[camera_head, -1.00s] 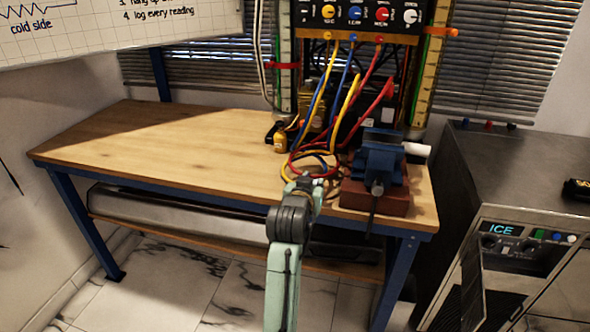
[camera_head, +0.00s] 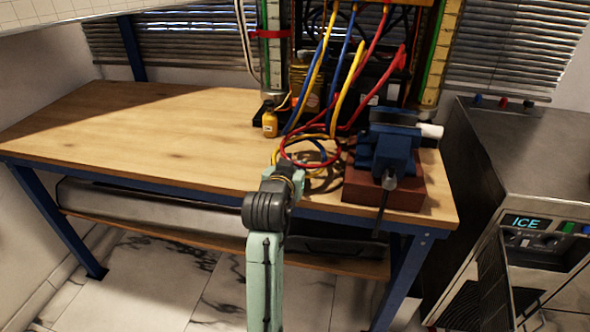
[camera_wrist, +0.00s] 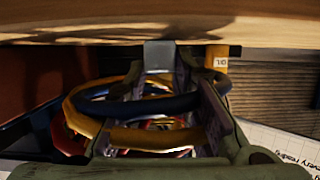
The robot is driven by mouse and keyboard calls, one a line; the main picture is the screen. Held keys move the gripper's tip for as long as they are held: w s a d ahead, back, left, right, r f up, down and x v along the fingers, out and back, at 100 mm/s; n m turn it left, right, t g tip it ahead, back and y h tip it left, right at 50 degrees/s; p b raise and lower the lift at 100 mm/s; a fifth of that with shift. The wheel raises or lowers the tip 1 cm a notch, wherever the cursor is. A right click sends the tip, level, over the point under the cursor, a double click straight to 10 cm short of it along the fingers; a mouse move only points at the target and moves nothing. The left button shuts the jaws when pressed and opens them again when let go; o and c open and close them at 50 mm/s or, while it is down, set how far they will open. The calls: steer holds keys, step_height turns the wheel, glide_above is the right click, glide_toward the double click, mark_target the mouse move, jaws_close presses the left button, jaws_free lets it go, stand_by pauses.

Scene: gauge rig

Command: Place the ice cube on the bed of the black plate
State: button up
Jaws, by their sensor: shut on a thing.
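My gripper (camera_head: 287,176) is over the front part of the workbench, left of the blue vise, seen from behind. In the wrist view my gripper (camera_wrist: 160,80) has its two fingers closed on a small pale grey-blue block, the ice cube (camera_wrist: 158,55), near the wooden bench surface. The cube is hidden in the head view. A dark block (camera_head: 378,92) stands behind the cables at the foot of the gauge rig; I cannot tell if it is the black plate. Cables cover much of that area.
Red, yellow and blue cables (camera_head: 312,150) loop over the bench just beyond my gripper. A blue vise (camera_head: 390,150) on a red-brown block stands to the right. A small orange bottle (camera_head: 270,122) stands behind. The left of the wooden bench (camera_head: 150,140) is clear.

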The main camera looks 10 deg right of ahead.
steer(key=shift+f, duration=0.1)
steer(key=shift+c, duration=0.4)
steer(key=o, duration=0.5)
steer(key=shift+c, duration=0.2)
steer(key=o, duration=0.4)
